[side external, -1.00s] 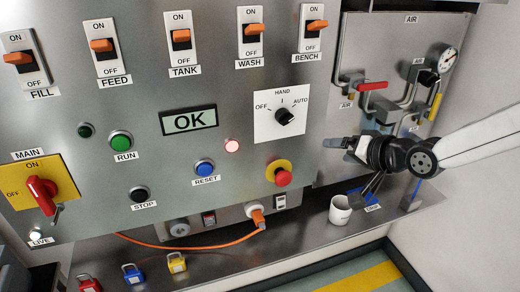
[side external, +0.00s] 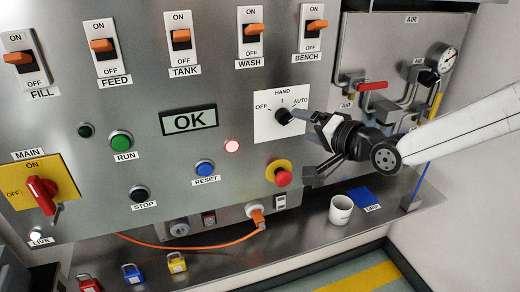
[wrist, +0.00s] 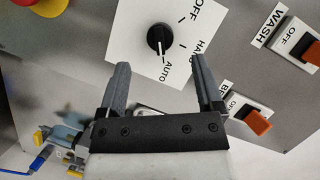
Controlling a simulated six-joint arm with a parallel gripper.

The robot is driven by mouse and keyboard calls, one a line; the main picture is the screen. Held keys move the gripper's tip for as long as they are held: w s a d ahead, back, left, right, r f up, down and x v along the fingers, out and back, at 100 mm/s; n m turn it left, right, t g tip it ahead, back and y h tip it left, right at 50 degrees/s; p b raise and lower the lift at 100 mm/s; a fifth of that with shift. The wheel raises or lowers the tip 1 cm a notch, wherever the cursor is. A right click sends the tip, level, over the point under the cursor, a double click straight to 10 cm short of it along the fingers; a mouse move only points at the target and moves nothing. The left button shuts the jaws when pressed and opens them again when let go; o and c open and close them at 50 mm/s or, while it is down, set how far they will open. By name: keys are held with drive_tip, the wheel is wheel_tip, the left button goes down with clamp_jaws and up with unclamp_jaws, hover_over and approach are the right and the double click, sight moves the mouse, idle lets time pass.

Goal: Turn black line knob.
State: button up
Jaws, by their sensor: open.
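The black knob with a white line (side external: 283,116) is on a white plate (side external: 264,128) marked OFF, HAND and AUTO. In the wrist view the knob (wrist: 159,38) shows its white line pointing toward the AUTO mark. My gripper (side external: 304,146) is open and empty, just right of and below the knob in the side view. In the wrist view the fingers of my gripper (wrist: 160,65) are spread, with the knob ahead between and beyond their tips. One fingertip looks close to the knob in the side view; I cannot tell whether it touches.
The red emergency button with yellow collar (side external: 282,176) sits just below the plate, near my lower finger. The WASH switch (side external: 251,33) and BENCH switch (side external: 313,21) are above. The air panel with red-handled valve (side external: 372,87) is at right. A white mug (side external: 340,210) stands on the ledge below.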

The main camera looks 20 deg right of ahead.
sight(289, 121)
drive_tip(key=shift+x, duration=2.85)
clamp_jaws()
